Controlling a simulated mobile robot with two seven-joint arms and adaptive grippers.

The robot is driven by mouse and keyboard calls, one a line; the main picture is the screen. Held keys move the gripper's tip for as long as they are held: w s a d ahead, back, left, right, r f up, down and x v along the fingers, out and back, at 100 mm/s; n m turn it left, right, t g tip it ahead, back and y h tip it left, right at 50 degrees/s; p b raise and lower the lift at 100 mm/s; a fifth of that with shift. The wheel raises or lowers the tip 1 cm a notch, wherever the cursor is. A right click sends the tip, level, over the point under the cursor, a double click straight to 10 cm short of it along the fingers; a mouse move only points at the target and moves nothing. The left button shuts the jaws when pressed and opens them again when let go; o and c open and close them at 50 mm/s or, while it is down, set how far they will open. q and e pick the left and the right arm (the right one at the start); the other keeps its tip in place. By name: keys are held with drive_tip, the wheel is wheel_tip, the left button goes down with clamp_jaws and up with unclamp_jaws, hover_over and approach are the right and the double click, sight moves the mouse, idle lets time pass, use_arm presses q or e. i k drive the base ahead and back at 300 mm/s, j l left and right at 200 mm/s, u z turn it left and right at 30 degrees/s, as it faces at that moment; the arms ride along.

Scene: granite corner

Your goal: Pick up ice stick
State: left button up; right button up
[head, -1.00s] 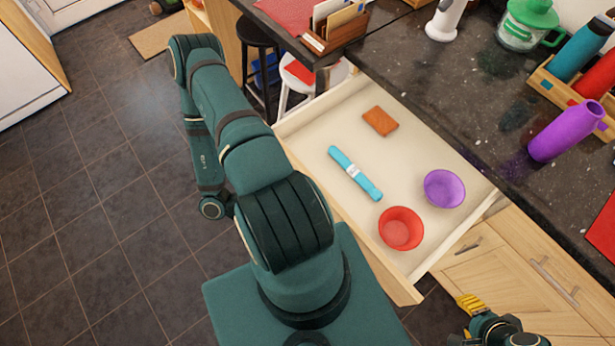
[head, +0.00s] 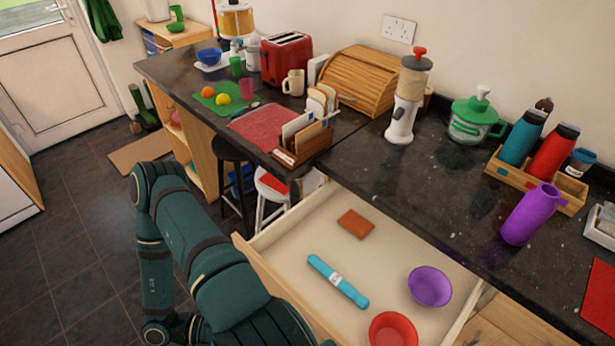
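A light-blue stick with a pale band around its middle (head: 338,281) lies flat in the open drawer (head: 300,240). It looks like the ice stick, though I cannot read its label. It lies slanted, its far end to the upper left, with bare drawer floor around it. Parts of my own arm fill the lower left, but neither of my grippers shows in the head view.
The drawer also holds a brown block (head: 355,223), a purple bowl (head: 429,287) and a red bowl (head: 393,330). On the dark counter above stand a purple bottle (head: 530,215), a wooden bottle crate (head: 540,187) and a letter rack (head: 302,145). Stools stand left of the drawer.

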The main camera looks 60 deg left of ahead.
sight(338, 282)
drive_tip(key=k, duration=1)
